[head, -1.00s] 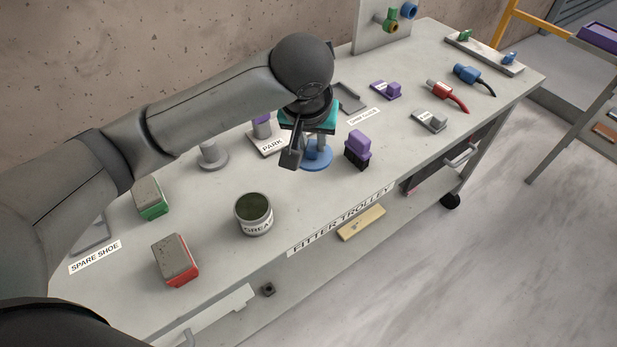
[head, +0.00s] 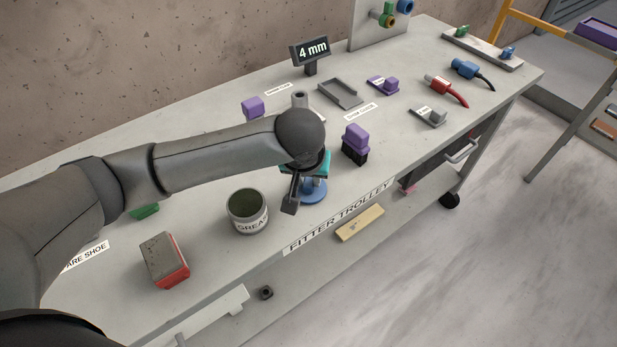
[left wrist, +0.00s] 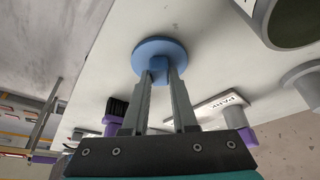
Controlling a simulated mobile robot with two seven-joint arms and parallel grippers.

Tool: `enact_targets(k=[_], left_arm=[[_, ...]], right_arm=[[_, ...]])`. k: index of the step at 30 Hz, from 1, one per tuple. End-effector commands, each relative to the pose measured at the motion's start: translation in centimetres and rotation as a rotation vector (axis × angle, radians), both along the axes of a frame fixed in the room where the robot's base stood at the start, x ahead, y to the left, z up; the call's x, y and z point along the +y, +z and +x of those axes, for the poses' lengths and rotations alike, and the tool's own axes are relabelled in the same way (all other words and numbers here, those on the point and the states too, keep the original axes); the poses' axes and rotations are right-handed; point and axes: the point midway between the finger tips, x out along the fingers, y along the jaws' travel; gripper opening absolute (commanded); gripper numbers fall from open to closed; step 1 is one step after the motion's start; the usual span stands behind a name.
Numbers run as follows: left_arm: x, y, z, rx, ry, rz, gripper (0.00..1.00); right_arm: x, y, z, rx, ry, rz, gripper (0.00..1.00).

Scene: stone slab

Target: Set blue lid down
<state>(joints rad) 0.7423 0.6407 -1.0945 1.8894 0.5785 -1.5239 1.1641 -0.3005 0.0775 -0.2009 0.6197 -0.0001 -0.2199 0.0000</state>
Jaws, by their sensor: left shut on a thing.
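The blue lid (head: 316,192) is a round disc with a small block handle, near the trolley's front edge. My left gripper (head: 303,188) is shut on its handle. In the left wrist view the fingers (left wrist: 160,75) clasp the handle of the lid (left wrist: 160,47), which lies flat beyond the tips. I cannot tell whether the lid touches the trolley top (head: 215,275). The open grease tin (head: 246,224) stands upright left of the lid in the head view. My right gripper is not in view.
A purple-topped black brush (head: 356,143) stands behind and right of the lid. A red and grey block (head: 165,260) lies left of the tin. A grey tray (head: 340,93) and a "4 mm" display (head: 311,52) are at the back. The front edge is close.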

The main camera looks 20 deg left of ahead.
Motion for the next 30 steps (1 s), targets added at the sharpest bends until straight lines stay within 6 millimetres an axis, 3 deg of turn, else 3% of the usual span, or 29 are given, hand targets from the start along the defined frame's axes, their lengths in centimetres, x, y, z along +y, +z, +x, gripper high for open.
enact_targets(k=[5,6,13,23,30], left_arm=[[0.0,-0.2,0.0,0.0,0.0,0.001,0.0],[0.0,-0.2,0.0,-0.001,0.0,0.0,0.29],[0.0,-0.2,0.0,0.0,0.0,0.0,0.55],[0.0,0.1,0.1,-0.002,0.0,-0.001,0.56],[-0.2,4.0,-1.4,-0.002,-0.002,-0.002,0.56]], right_arm=[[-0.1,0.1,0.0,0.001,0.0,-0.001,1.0],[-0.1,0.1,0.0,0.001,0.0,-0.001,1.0],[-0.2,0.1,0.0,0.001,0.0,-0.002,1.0],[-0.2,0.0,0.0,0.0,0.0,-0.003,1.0],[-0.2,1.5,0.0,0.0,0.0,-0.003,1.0]])
